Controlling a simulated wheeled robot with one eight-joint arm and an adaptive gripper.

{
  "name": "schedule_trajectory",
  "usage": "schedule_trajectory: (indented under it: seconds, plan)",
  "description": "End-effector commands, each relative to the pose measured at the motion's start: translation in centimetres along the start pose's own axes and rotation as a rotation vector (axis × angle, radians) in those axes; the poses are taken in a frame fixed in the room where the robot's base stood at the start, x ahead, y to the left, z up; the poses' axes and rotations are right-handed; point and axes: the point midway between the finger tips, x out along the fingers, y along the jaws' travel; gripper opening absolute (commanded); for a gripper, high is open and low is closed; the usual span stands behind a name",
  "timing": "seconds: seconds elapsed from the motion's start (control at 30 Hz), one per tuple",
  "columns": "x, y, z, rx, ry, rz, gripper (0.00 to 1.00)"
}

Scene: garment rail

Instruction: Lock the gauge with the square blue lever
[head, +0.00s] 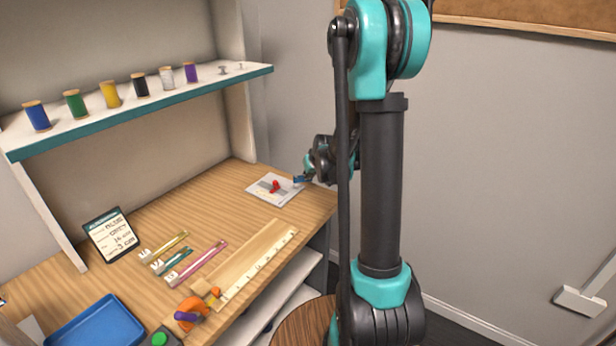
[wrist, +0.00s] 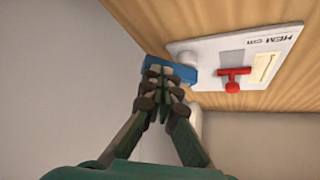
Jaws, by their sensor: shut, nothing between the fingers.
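The gauge (head: 262,194) is a white plate on the right end of the wooden desk. In the wrist view the gauge (wrist: 205,48) carries the print "HEM cm", a grey patch and a cream scale. A red T-shaped handle (wrist: 233,77) stands on it; it also shows in the head view (head: 274,186). The blue lever (wrist: 154,62) is at the plate's left end in the wrist view, partly hidden behind my fingertips. My gripper (wrist: 164,84) is shut and empty, right in front of the blue lever. I cannot tell whether they touch.
A shelf (head: 150,107) with thread spools hangs above. The desk between gauge and card is mostly clear.

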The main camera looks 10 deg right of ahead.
Motion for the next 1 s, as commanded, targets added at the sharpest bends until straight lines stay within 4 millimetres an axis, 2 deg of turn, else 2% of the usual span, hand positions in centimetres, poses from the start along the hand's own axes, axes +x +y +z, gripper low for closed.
schedule_trajectory:
  seconds: [1.0]
  plan:
    - [0.57, 0.60, -0.72, 0.002, -0.001, 0.001, 0.00]
